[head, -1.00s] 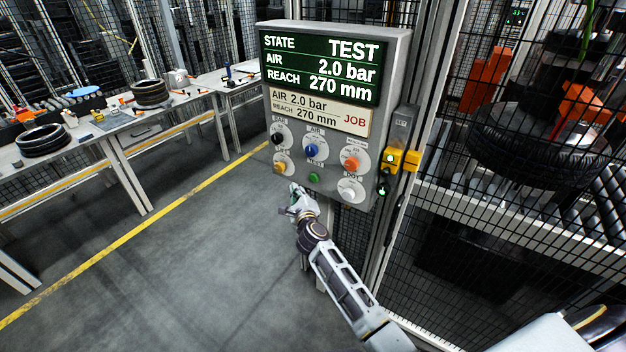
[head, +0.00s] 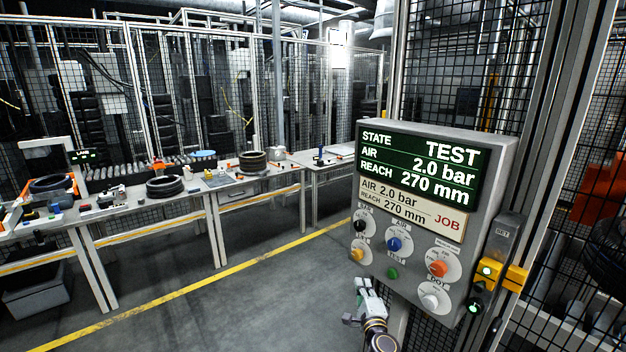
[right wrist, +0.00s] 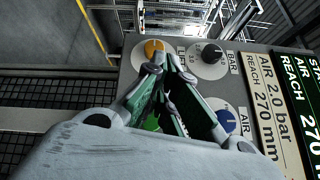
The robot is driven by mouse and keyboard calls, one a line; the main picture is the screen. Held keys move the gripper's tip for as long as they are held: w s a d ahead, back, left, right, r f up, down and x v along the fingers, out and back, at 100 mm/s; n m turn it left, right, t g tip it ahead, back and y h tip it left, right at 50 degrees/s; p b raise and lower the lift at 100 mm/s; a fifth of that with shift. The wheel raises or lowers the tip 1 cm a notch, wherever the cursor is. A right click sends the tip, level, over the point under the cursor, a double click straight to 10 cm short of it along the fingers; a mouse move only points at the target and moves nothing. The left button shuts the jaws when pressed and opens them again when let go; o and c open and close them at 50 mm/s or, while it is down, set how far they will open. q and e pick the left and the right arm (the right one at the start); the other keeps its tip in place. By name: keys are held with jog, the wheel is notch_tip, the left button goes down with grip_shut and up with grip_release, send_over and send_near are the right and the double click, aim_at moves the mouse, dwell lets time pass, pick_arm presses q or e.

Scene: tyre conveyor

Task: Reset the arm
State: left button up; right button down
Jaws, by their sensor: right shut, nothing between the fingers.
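My right gripper (head: 366,300) is below the lower left part of the grey control box (head: 483,170), near the green button (head: 392,272). It is shut and empty. In the right wrist view its fingers (right wrist: 163,62) meet in front of the panel, near the yellow knob (right wrist: 153,47), and partly hide the green button (right wrist: 151,123). I cannot tell whether the fingertips touch the panel. The display (head: 418,165) reads STATE TEST, AIR 2.0 bar, REACH 270 mm. The label under it reads AIR 2.0 bar, REACH 270 mm, JOB. My left gripper is out of view.
A yellow latch unit (head: 489,269) sits right of the box by the mesh fence. Workbenches with tyres (head: 165,186) and small parts stand on the left. A grey bin (head: 36,290) is under the bench. The floor (head: 240,300) between is clear, with a yellow line.

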jog(key=s+a+f+n+g+y, duration=0.1)
jog(key=s+f+n+g, duration=0.1)
jog(key=f+n, duration=0.6)
jog(key=s+a+f+n+g+y, duration=0.25)
jog(key=f+n, duration=0.25)
jog(key=f, duration=0.8)
jog(key=s+d+f+n+g+h, duration=0.1)
jog(key=s+d+f+n+g, duration=0.15)
jog(key=s+f, duration=0.6)
jog(key=s+d+f+n+g+h, duration=0.1)
jog(key=s+d+f+n+g, duration=0.3)
jog(key=f, duration=0.7)
jog(key=s+d+f+n+g+h, duration=0.1)
jog(key=s+d+f, duration=0.1)
jog(key=s+f, duration=0.7)
jog(key=s+d+f+n+g+h, duration=0.15)
jog(key=s+f, duration=0.45)
jog(key=s, duration=0.8)
jog(key=s+d+f+g, duration=0.1)
jog(key=s+f+g, duration=0.1)
jog(key=s, duration=1)
jog(key=s+d+f+g, duration=0.2)
jog(key=s+f, duration=0.1)
jog(key=s, duration=1)
jog(key=shift+d+f+n, duration=0.25)
jog(key=shift+d+n, duration=0.05)
jog(key=shift+s, duration=0.1)
